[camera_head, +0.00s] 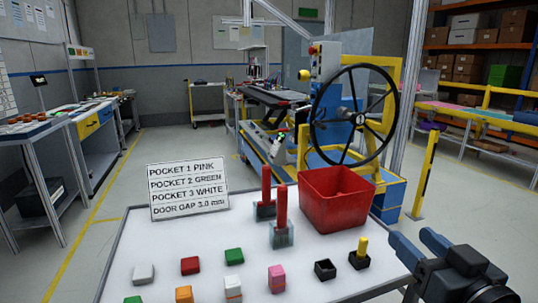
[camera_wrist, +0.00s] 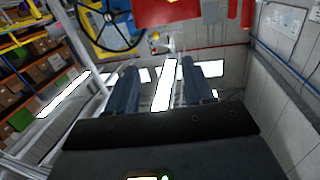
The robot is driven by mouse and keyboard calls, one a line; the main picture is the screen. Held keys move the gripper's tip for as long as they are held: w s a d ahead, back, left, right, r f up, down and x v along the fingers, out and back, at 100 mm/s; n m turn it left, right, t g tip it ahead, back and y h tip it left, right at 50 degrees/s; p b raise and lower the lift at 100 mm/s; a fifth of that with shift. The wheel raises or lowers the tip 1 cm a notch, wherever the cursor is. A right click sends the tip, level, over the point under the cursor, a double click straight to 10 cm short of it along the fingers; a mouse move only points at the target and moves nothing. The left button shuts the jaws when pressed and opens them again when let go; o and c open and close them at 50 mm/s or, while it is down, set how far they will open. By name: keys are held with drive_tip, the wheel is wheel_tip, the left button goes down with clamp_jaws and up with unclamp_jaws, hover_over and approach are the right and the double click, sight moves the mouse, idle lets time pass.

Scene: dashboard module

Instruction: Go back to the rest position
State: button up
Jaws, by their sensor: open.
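My gripper (camera_head: 419,244) is at the lower right in the head view, beside the right edge of the white table (camera_head: 205,240). Its two dark blue fingers are apart with nothing between them. In the wrist view, the open fingers (camera_wrist: 160,88) point toward the far room and bright ceiling lights. The red bin (camera_wrist: 165,12) shows at the top edge of that view, apart from the fingers.
The table holds the red bin (camera_head: 335,200), red-handled clear blocks (camera_head: 282,235), a sign (camera_head: 188,190), several coloured blocks (camera_head: 234,256), an empty black socket (camera_head: 324,269) and one with a yellow peg (camera_head: 362,245). A black handwheel (camera_head: 352,115) stands behind.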

drive_tip(key=s+f+m+g+h, duration=0.1)
drive_tip(key=s+f, duration=0.5)
drive_tip(key=s, duration=0.4)
drive_tip(key=s+f+m+g+h, duration=0.1)
drive_tip(key=s+f, duration=0.6)
drive_tip(key=s, duration=0.3)
drive_tip(key=a+f+p+v, duration=0.1)
drive_tip(key=a+f+v, duration=0.1)
drive_tip(key=v, duration=1.6)
drive_tip(key=shift+s+n+g, duration=0.3)
drive_tip(key=shift+s+n, duration=0.1)
drive_tip(key=shift+s, duration=0.1)
